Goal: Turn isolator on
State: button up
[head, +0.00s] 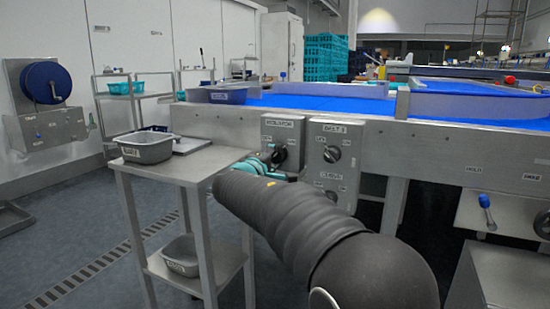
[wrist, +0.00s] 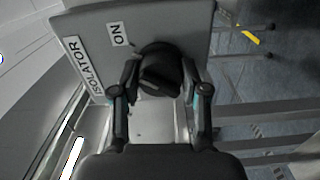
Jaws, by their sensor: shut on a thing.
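The isolator panel (head: 268,130) is a grey plate on the side of the belt machine, with an "ISOLATOR" label along its top. In the wrist view the panel (wrist: 190,22) also carries an "ON" label beside a black rotary knob (wrist: 160,68). My gripper (wrist: 160,92) has one finger on each side of the knob and is shut on it. In the head view the knob (head: 279,155) is partly hidden by my gripper (head: 272,163). The knob's exact pointing direction is hard to tell.
A second panel (head: 335,150) labelled "BELT" with two knobs is just right of the isolator. A steel side table (head: 205,165) stands close on the left, with a grey tub (head: 145,149) on it. The blue conveyor (head: 310,103) runs above.

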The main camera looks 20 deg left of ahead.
jog(key=shift+m, duration=0.9)
jog(key=o, duration=1.1)
jog(key=shift+o, duration=0.2)
jog(key=shift+s, duration=0.1)
jog(key=s, duration=1.1)
jog(key=shift+s+a, duration=0.4)
jog(key=shift+a, duration=0.05)
